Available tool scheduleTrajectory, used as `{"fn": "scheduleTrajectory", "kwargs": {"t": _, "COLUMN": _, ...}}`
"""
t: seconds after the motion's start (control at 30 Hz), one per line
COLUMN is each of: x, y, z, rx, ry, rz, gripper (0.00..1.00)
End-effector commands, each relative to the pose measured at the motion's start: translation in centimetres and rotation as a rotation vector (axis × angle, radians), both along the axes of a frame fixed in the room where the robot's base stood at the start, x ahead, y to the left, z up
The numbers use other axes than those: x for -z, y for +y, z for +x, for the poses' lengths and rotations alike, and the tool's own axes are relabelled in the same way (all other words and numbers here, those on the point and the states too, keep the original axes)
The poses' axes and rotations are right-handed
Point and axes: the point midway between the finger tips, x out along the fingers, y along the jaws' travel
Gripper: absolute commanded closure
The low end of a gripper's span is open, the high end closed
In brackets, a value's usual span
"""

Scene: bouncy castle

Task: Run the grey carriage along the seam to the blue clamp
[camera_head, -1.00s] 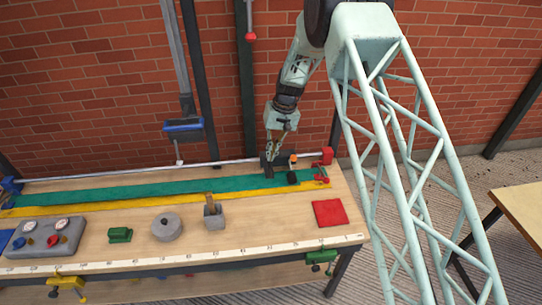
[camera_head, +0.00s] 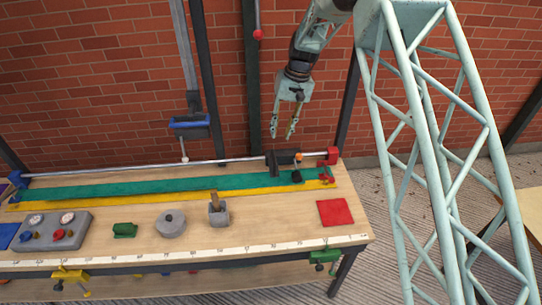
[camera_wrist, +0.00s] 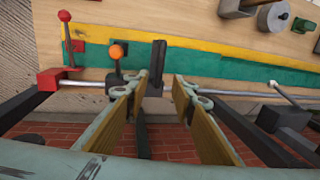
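The dark grey carriage (camera_head: 285,158) with an orange knob sits on the metal rail near its right end, just left of a red clamp (camera_head: 333,156). The blue clamp (camera_head: 20,181) is at the rail's far left end. My gripper (camera_head: 282,133) hangs above the carriage, fingers apart and empty. In the wrist view the carriage's upright dark post (camera_wrist: 157,66) shows in line with the gap between the fingertips of my gripper (camera_wrist: 162,82), beyond them. The orange knob (camera_wrist: 116,52) is to its left.
Green (camera_head: 170,186) and yellow (camera_head: 150,202) strips lie along the bench in front of the rail. A blue-ended hanging device (camera_head: 189,123) reaches down near the rail's middle. A grey block (camera_head: 218,212), round weight (camera_head: 171,224) and gauge box (camera_head: 54,231) stand nearer the front.

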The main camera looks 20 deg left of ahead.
Motion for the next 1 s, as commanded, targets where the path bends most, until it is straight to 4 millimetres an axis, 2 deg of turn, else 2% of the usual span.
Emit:
{"fn": "scheduleTrajectory", "kwargs": {"t": 0.17, "x": -1.3, "y": -0.6, "z": 0.2, "rx": 0.004, "ry": 0.002, "rz": -0.001, "gripper": 0.76}}
{"fn": "scheduleTrajectory", "kwargs": {"t": 0.57, "x": -1.3, "y": -0.5, "z": 0.2, "rx": 0.004, "ry": 0.001, "rz": 0.0, "gripper": 0.76}}
{"fn": "scheduleTrajectory", "kwargs": {"t": 0.77, "x": -0.5, "y": -0.4, "z": 0.1, "rx": 0.004, "ry": 0.001, "rz": 0.0, "gripper": 0.76}}
{"fn": "scheduleTrajectory", "kwargs": {"t": 1.0, "x": 1.8, "y": 0.0, "z": -0.2, "rx": 0.004, "ry": 0.002, "rz": -0.001, "gripper": 0.76}}
